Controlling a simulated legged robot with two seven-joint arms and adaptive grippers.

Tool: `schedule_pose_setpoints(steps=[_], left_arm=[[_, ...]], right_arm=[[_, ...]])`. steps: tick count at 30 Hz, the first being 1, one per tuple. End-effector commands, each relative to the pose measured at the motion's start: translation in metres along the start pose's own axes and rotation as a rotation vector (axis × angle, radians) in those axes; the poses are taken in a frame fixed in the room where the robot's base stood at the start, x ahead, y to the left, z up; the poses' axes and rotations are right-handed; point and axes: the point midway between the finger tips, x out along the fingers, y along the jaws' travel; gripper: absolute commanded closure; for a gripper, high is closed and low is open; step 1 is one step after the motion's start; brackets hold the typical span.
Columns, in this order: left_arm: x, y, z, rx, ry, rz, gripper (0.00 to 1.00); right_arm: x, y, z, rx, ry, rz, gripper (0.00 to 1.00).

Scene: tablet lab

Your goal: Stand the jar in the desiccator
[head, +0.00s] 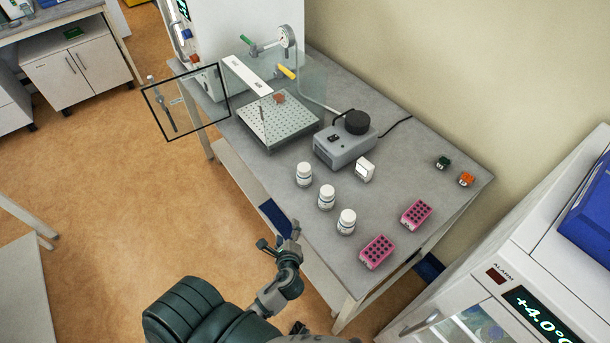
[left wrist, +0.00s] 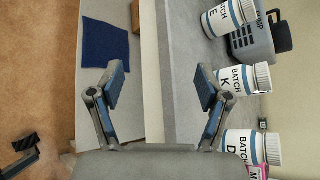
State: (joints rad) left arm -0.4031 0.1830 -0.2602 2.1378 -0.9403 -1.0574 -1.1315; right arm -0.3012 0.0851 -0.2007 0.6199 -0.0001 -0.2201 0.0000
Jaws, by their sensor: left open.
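Three white jars with labels stand upright in a row on the grey bench: the batch E jar (head: 304,174), the batch K jar (head: 327,197) and the batch D jar (head: 346,222). In the left wrist view batch E (left wrist: 228,17), batch K (left wrist: 245,79) and batch D (left wrist: 250,146) line the right side. The clear-walled desiccator (head: 278,122) has a perforated plate, and its black-framed door (head: 186,103) stands open at the left. A small reddish object (head: 279,98) sits inside. My left gripper (head: 279,239) is open and empty off the bench's front edge, apart from the jars; its fingers also show in the left wrist view (left wrist: 157,74).
A grey pump (head: 345,148) and a small white block (head: 365,170) stand behind the jars. Two pink racks (head: 377,252) (head: 416,214) lie to the right. Green (head: 443,162) and orange (head: 466,179) blocks are farther back. A fridge (head: 530,285) stands at right.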

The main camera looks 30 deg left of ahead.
Motion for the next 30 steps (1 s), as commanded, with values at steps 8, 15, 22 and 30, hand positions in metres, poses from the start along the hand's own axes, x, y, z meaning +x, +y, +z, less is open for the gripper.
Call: schedule_pose_setpoints(steps=[8,15,22,30], left_arm=[[-0.004,-0.079,0.01,0.788,-0.292,-0.292,0.23],[0.019,-0.1,0.015,0.882,-0.336,-0.317,0.23],[0.069,-0.121,0.023,0.879,-0.333,-0.314,0.23],[0.103,-0.134,0.028,0.876,-0.33,-0.313,0.23]], right_arm=[[0.0,0.001,0.0,0.001,0.0,0.001,0.6],[-0.006,-0.006,-0.003,0.005,0.003,-0.007,0.6],[-0.013,-0.008,-0.004,0.006,0.004,-0.009,0.6],[-0.015,-0.004,-0.005,0.004,0.004,-0.005,0.6]])
